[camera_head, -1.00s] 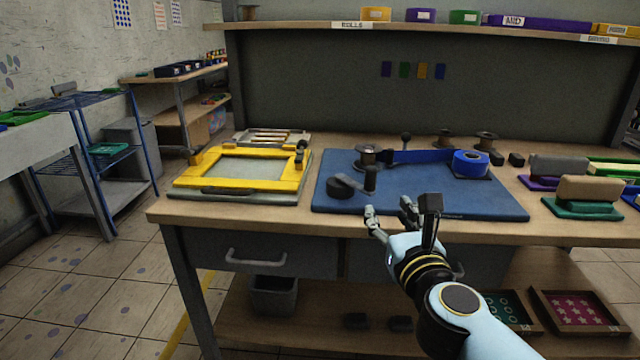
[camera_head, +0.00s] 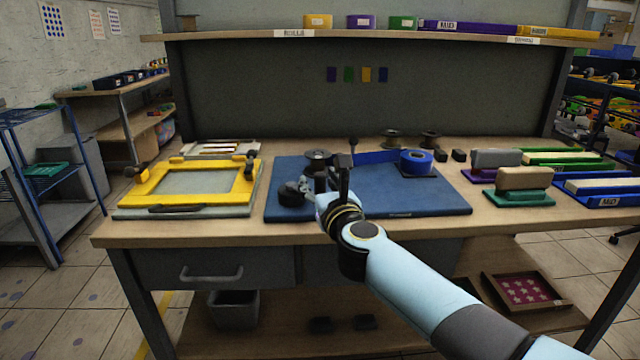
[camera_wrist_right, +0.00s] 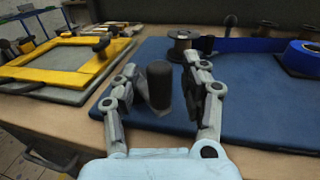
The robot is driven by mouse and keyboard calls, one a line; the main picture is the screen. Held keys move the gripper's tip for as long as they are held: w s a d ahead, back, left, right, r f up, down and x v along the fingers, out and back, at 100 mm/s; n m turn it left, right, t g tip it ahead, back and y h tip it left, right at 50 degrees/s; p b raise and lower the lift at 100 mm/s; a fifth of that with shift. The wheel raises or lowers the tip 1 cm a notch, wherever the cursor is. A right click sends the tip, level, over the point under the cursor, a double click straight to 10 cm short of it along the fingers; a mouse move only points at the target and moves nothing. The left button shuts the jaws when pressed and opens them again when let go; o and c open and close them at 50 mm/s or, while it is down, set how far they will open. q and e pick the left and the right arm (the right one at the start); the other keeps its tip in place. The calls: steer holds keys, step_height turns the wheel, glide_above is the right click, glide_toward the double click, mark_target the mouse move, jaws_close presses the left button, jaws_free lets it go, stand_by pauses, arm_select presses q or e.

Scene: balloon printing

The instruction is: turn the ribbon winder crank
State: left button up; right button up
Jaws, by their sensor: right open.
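The ribbon winder sits on a blue board (camera_head: 440,200). Its spool (camera_head: 318,155) stands at the board's left part, and blue ribbon (camera_head: 375,157) runs beside a blue roll (camera_head: 416,160) to the right. A round black part (camera_head: 290,194) lies at the front left of the spool. My right gripper (camera_head: 312,183) is open over the board. In the right wrist view, the upright dark crank grip (camera_wrist_right: 159,86) stands between its spread fingers, with a gap on at least the right side. The gripper partly hides the crank in the head view. My left gripper is not seen.
A yellow frame (camera_head: 246,184) on a grey base stands left of the board. Tan-topped blocks and coloured trays (camera_head: 600,190) are at the right. Small spools (camera_head: 392,138) stand behind the board. The board's front right is clear.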

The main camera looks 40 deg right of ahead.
jaws_close()
steer(key=shift+w+a+f, duration=0.1)
steer(key=shift+f, duration=0.1)
stand_by(0.6)
